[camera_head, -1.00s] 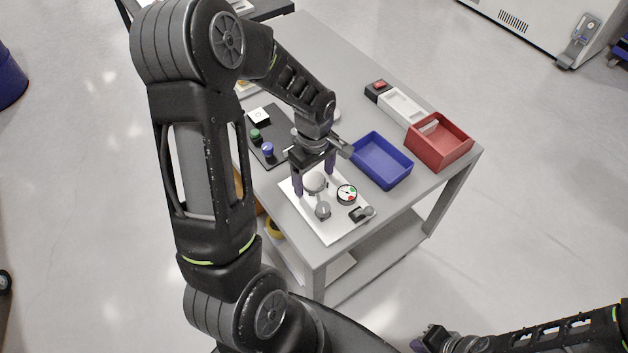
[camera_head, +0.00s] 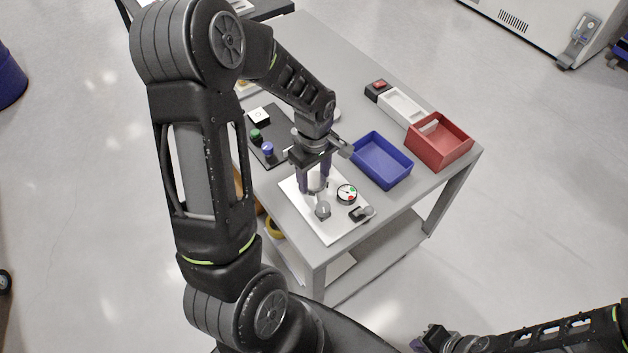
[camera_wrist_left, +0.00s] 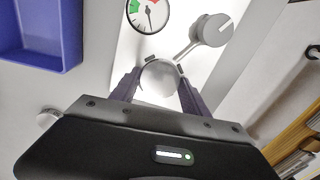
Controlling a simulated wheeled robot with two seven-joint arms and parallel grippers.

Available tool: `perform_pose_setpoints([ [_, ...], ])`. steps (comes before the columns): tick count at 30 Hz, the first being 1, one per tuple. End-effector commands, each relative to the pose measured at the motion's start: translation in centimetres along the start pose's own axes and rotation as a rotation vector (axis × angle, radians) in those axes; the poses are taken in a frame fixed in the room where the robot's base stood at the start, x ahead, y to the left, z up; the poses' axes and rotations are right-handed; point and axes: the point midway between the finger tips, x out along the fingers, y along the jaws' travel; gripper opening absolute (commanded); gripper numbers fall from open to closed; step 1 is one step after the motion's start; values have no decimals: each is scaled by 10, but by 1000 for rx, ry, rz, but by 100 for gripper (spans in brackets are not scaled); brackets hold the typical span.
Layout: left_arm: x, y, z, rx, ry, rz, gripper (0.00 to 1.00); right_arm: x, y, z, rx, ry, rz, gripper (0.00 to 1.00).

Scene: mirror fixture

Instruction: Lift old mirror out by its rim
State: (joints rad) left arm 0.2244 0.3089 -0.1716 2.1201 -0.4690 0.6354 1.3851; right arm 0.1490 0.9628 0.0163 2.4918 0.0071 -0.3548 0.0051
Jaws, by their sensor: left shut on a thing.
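The old mirror (camera_wrist_left: 160,83) is a round pale disc between the fingers in the left wrist view. In the head view only part of it shows, behind my left gripper (camera_head: 315,184). My left gripper also shows in the wrist view (camera_wrist_left: 160,90), with its purple fingers shut on opposite sides of the mirror's rim. The mirror is at the white board (camera_head: 335,230); I cannot tell whether it is clear of its seat. My right gripper (camera_head: 425,343) is at the bottom edge, far from the table.
A dial gauge (camera_head: 347,194) and a small black clamp (camera_head: 361,214) sit on the white board. A blue tray (camera_head: 384,175) and a red bin (camera_head: 455,155) stand to the right. A dark panel with knobs (camera_head: 270,158) lies left of my gripper.

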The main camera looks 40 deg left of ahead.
Motion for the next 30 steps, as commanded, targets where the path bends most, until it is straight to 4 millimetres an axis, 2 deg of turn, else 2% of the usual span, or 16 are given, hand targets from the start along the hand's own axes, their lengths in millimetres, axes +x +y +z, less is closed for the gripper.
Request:
perform_pose_setpoints([
  [3, 0, 0, 0, 0, 0, 1, 9, 0, 0, 0, 0, 0, 0, 0],
  [10, -1, 0, 0, 0, 0, 1, 9, 0, 0, 0, 0, 0, 0, 0],
  [14, -9, 1, 0, 1, 2, 4, 9, 2, 0, 0, 0, 0, 0, 0],
  [17, -22, 2, 0, 0, 2, 6, 9, 3, 1, 0, -1, 1, -1, 0],
  [27, -86, 1, 0, 1, 2, 5, 9, 10, 3, -1, -2, 3, -4, 0],
  [30, -96, 1, 0, 0, 1, 3, 9, 11, 3, -2, -3, 3, -4, 0],
])
